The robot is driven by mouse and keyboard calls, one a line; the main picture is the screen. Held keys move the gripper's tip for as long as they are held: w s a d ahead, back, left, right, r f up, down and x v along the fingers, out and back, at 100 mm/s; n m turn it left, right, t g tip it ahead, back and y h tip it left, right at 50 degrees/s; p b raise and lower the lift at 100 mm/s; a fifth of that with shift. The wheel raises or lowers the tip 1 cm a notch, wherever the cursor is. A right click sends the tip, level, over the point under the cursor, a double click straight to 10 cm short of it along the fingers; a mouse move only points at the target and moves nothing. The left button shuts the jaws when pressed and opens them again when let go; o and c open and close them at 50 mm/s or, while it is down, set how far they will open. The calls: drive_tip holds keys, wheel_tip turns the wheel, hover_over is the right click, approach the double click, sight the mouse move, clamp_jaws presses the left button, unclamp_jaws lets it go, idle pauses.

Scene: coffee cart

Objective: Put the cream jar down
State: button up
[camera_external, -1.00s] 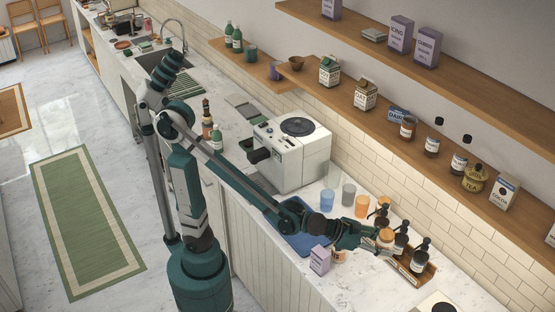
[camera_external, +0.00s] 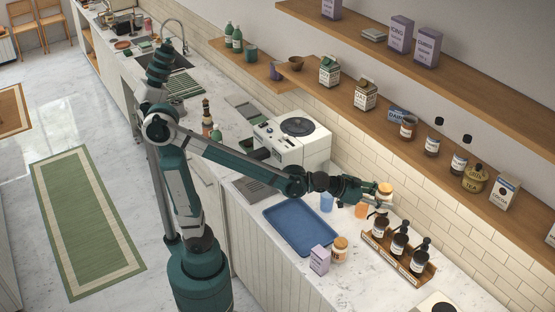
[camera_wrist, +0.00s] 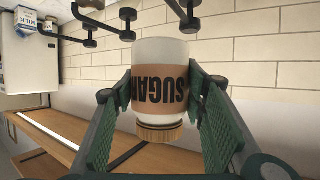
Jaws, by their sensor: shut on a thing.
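My gripper (camera_external: 378,190) is shut on a jar (camera_external: 385,189) and holds it raised over the counter, above and behind the pump bottles. In the wrist view the jar (camera_wrist: 159,88) sits between both finger pads. It has a pale body, a brown label reading SUGAR and a ribbed, wood-coloured lid. The lettering is upside down and the lid is at the bottom of that picture. A second, similar jar (camera_external: 340,250) stands on the counter beside a purple box; its label is too small to read.
Pump bottles (camera_external: 399,245) stand in a wooden rack (camera_external: 405,267) at the right. A blue tray (camera_external: 300,230) lies empty on the counter. The lower wall shelf (camera_external: 400,151) holds jars and cartons.

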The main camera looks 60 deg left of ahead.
drive_tip(key=w+a+r+n+t+y, duration=0.1)
drive_tip(key=w+a+r, duration=0.15)
drive_tip(key=a, duration=1.05)
drive_tip(key=w+a+r+n+y, duration=0.1)
drive_tip(key=w+a, duration=0.2)
drive_tip(key=a, duration=0.9)
drive_tip(key=s+a+r+n+y+p, duration=0.1)
drive_tip(key=a+r+n+y, duration=0.15)
drive_tip(key=a, duration=1.15)
drive_tip(key=s+a+r+n+y, duration=0.1)
drive_tip(key=s+a+r, duration=0.15)
drive_tip(key=a, duration=1.25)
drive_tip(key=a+r+n+y+p, duration=0.1)
drive_tip(key=a+r+y, duration=0.15)
drive_tip(key=a, duration=1.15)
drive_tip(key=s+a+f+n+g+y, duration=0.2)
drive_tip(key=a+f, duration=0.7)
drive_tip(key=a, duration=0.5)
drive_tip(key=s+a+f+n+g+y, duration=0.2)
drive_tip(key=a+f, duration=0.7)
drive_tip(key=a, duration=0.5)
drive_tip(key=s+a+f+n+g+y, duration=0.1)
drive_tip(key=s+a+f+n+y, duration=0.2)
drive_tip(key=a, duration=1.1)
drive_tip(key=shift+s+a+f+n+g+y+p, duration=0.35)
drive_tip(key=shift+f+n+y, duration=1.35)
drive_tip(key=shift+f, duration=1.4)
